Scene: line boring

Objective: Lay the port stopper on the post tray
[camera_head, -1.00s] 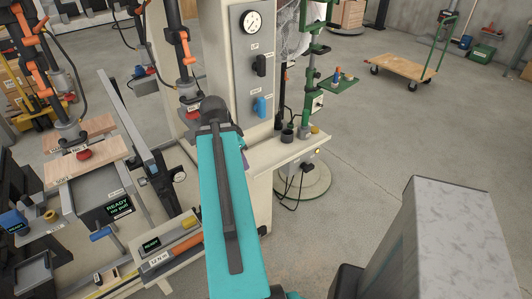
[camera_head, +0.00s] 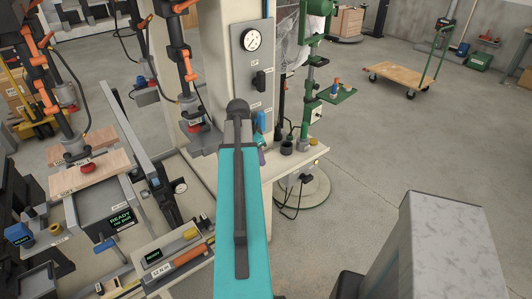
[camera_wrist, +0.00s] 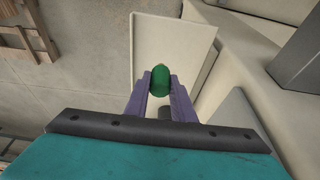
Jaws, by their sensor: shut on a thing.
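My gripper (camera_wrist: 159,88) has two purple fingers, shut on a green rounded stopper (camera_wrist: 160,77) between their tips. In the wrist view the stopper shows over a pale, flat tray (camera_wrist: 150,30) with a thin raised rim. Whether the stopper touches the tray or hangs above it I cannot tell. The bare part of the tray that I see is empty. In the head view my teal arm hides most of the gripper, and only a little purple (camera_head: 262,156) shows beside the cream machine post (camera_head: 228,75). The stopper is not distinguishable there.
A cream ledge (camera_head: 290,168) juts right from the post, with a dark cup (camera_head: 287,147) on it. A green stand (camera_head: 312,75) rises behind. A workbench with tools and wooden boards (camera_head: 95,165) is at left. A grey block (camera_head: 445,225) stands front right.

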